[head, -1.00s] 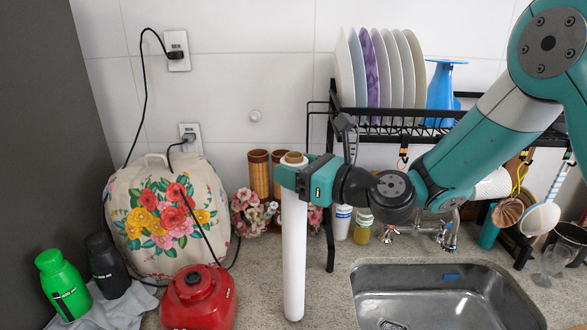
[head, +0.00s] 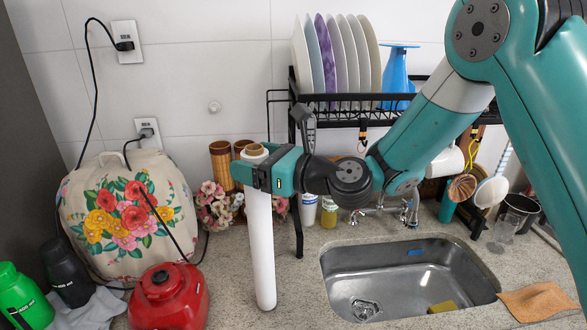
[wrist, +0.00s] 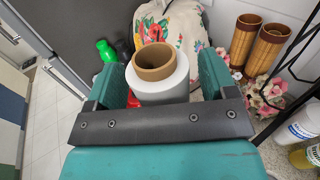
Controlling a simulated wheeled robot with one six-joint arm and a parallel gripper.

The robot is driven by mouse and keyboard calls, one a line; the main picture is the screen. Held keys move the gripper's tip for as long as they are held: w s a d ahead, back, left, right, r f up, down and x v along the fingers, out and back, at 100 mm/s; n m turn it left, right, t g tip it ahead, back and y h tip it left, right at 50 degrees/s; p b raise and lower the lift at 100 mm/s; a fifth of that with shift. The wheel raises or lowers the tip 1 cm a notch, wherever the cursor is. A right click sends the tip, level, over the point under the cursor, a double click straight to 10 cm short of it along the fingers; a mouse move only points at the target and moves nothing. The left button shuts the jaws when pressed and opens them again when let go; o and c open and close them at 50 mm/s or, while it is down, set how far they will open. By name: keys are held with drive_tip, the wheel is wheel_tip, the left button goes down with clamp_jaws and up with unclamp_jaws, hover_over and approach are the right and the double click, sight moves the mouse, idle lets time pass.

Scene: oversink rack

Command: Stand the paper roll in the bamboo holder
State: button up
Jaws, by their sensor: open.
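The paper roll (head: 260,245) is a long white tube with a brown cardboard core, nearly upright over the counter left of the sink. Its lower end appears at the counter, but I cannot tell whether it touches. My gripper (head: 252,172) is around the roll's top end, jaws open. In the wrist view the roll (wrist: 160,88) lies between the two fingers, with gaps at its sides. Two bamboo cylinders stand behind, against the wall: a left one (head: 221,162) and a right one (head: 241,147), partly hidden by the roll and gripper. Both also show in the wrist view (wrist: 268,48).
A flowered cover (head: 130,215), red jug (head: 168,297) and green bottle (head: 22,298) are at left. A black rack (head: 345,122) with plates stands behind my arm. Pink flowers (head: 214,207) surround the cylinders' bases. The sink (head: 345,275) is at right.

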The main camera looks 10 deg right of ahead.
drive_tip(key=shift+f, duration=0.1)
drive_tip(key=b+v, duration=0.9)
drive_tip(key=v, duration=0.8)
drive_tip(key=s+a+f+n+g+h, duration=0.25)
drive_tip(key=s+n+g, duration=0.2)
drive_tip(key=n, duration=0.35)
drive_tip(key=s+a+f+n+g+h, duration=0.1)
drive_tip(key=s+a+f+n+g, duration=0.2)
drive_tip(key=s+n, duration=0.35)
drive_tip(key=s+d+f+n+g+h, duration=0.1)
drive_tip(key=s+d+f+n+h, duration=0.1)
drive_tip(key=n, duration=0.6)
drive_tip(key=s+d+f+n+g+h, duration=0.1)
drive_tip(key=s+d+n+h, duration=0.3)
drive_tip(key=n, duration=0.5)
drive_tip(key=shift+s+f+h, duration=0.65)
drive_tip(key=shift+s+f, duration=0.05)
drive_tip(key=shift+s, duration=0.3)
drive_tip(key=shift+d, duration=0.15)
